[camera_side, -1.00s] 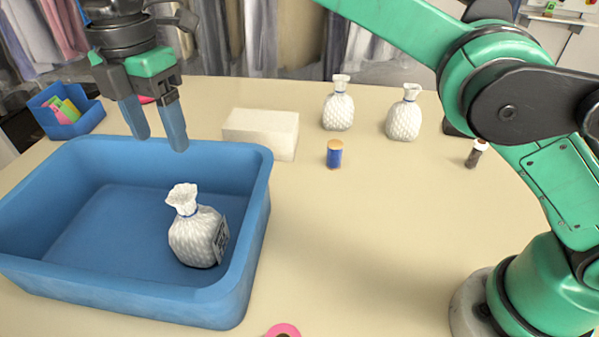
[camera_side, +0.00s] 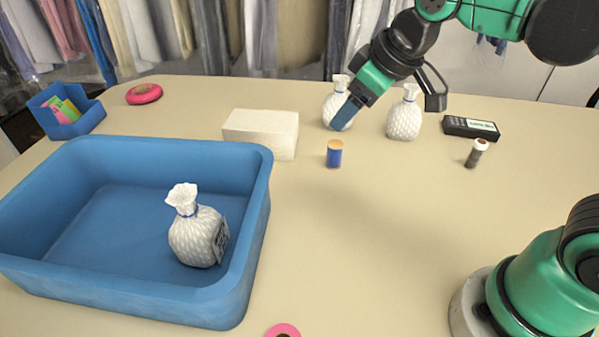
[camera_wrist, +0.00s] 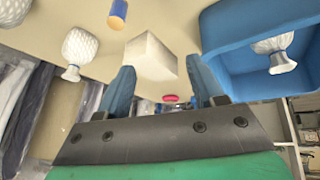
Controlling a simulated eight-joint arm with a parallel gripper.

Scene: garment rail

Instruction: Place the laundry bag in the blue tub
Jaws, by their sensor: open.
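A white quilted laundry bag (camera_side: 195,238) with a blue tie and a tag stands inside the blue tub (camera_side: 258,200), near its right wall. In the wrist view the bag (camera_wrist: 275,48) shows in the tub (camera_wrist: 225,18) at the upper right. Two more white bags stand on the table, a left one (camera_side: 330,112) and a right one (camera_side: 404,120). My gripper (camera_side: 345,112) is in front of the left bag in the side view and partly hides it. In the wrist view its blue fingers (camera_wrist: 163,85) are apart with nothing held between them.
A small blue bin (camera_side: 85,115) and a red ring (camera_side: 144,94) are at the back left. A black device (camera_side: 470,127) and a dark bottle (camera_side: 477,153) are at the right.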

